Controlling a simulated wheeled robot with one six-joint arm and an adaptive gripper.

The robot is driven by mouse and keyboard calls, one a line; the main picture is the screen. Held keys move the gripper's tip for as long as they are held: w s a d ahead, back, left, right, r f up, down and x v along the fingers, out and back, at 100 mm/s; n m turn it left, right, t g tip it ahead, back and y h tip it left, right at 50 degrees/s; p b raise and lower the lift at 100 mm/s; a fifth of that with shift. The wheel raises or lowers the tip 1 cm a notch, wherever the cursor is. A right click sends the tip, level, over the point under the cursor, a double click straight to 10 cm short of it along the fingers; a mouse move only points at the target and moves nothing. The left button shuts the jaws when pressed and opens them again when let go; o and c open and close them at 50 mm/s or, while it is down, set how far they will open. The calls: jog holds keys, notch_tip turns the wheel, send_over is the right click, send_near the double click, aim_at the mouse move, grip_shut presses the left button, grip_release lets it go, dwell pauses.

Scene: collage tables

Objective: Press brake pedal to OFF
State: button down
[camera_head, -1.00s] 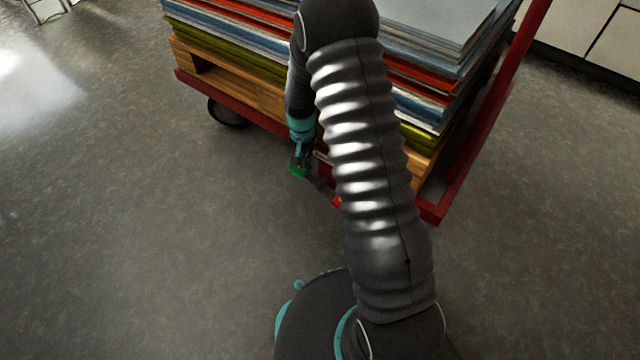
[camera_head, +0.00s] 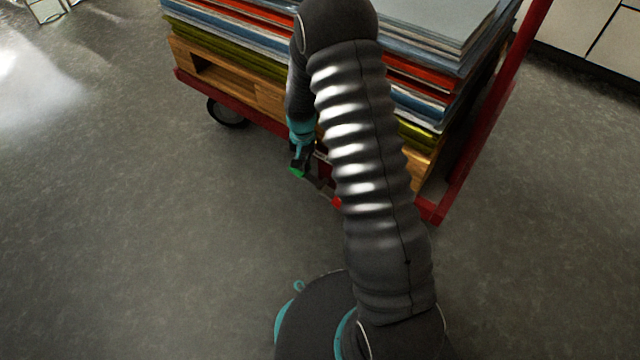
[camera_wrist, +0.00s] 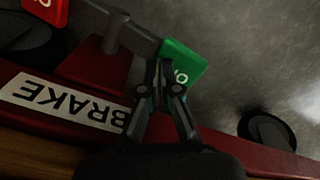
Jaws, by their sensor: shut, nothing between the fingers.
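The brake pedal on the cart is a dark bar with a green end plate (camera_wrist: 186,62) and a red end plate (camera_wrist: 44,9), both with white lettering partly hidden or cut off. A white BRAKE label (camera_wrist: 62,101) is on the cart's red edge beside it. My gripper (camera_wrist: 162,72) is shut and empty, its fingertips over the green plate; I cannot tell if they touch it. In the head view, the green plate (camera_head: 296,173) is just below my gripper (camera_head: 299,163), and the red plate (camera_head: 336,202) is beside my arm.
The red cart (camera_head: 432,211) carries a wooden pallet (camera_head: 262,97) with a stack of coloured sheets (camera_head: 235,45). A black caster wheel (camera_head: 228,113) is under its left end. The grey floor in front and to the left is clear. Cabinets stand at the back right.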

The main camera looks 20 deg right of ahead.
jog(key=shift+f+b, duration=0.75)
jog(key=shift+f, duration=0.35)
dwell(0.6)
jog(key=shift+r, duration=0.1)
jog(key=shift+r+p, duration=2.15)
jog(key=shift+r, duration=1.3)
